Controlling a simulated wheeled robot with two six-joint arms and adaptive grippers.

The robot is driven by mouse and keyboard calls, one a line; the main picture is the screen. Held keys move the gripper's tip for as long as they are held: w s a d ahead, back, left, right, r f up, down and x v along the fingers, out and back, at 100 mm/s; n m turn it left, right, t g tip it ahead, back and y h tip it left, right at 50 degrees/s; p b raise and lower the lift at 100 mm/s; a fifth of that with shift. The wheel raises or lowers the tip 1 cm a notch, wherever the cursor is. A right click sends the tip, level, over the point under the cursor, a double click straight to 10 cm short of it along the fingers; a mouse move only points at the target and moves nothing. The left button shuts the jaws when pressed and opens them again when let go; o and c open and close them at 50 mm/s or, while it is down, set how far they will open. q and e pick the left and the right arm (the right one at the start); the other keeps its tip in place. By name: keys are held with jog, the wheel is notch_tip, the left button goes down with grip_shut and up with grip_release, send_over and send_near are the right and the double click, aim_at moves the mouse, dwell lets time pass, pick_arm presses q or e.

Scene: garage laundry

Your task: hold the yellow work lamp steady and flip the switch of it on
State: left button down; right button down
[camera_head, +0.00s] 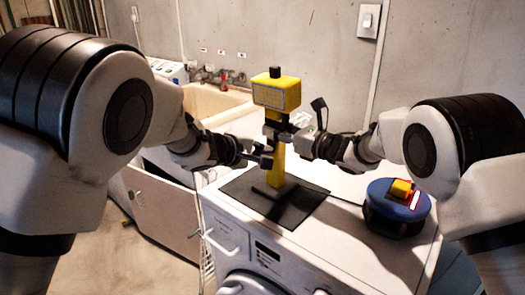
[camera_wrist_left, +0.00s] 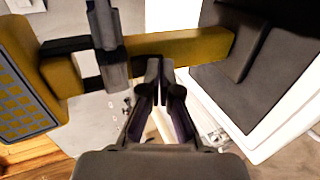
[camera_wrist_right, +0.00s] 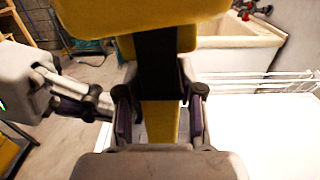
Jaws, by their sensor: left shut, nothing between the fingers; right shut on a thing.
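The yellow work lamp (camera_head: 277,93) stands upright on a dark mat (camera_head: 300,207) on top of a white machine. Its yellow stem also shows in the left wrist view (camera_wrist_left: 195,48). My right gripper (camera_head: 276,132) is shut on the lamp's stem just below the lamp head; its fingers flank the stem in the right wrist view (camera_wrist_right: 160,105). My left gripper (camera_head: 264,156) is shut and empty, its fingertips close beside the stem below the right gripper. I cannot tell whether they touch it. I cannot make out the lamp's switch clearly.
A blue round container (camera_head: 396,203) with a yellow item (camera_head: 401,187) on it stands at the machine's right side. A beige sink (camera_head: 212,101) is behind on the left. A wall switch (camera_head: 368,20) is on the concrete wall. The machine's front right top is clear.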

pick_arm(q)
jog(key=shift+w+d+f, duration=0.15)
jog(key=shift+f, duration=0.05)
jog(key=shift+r, duration=0.85)
jog(key=v, duration=1.4)
jog(key=shift+w, duration=0.1)
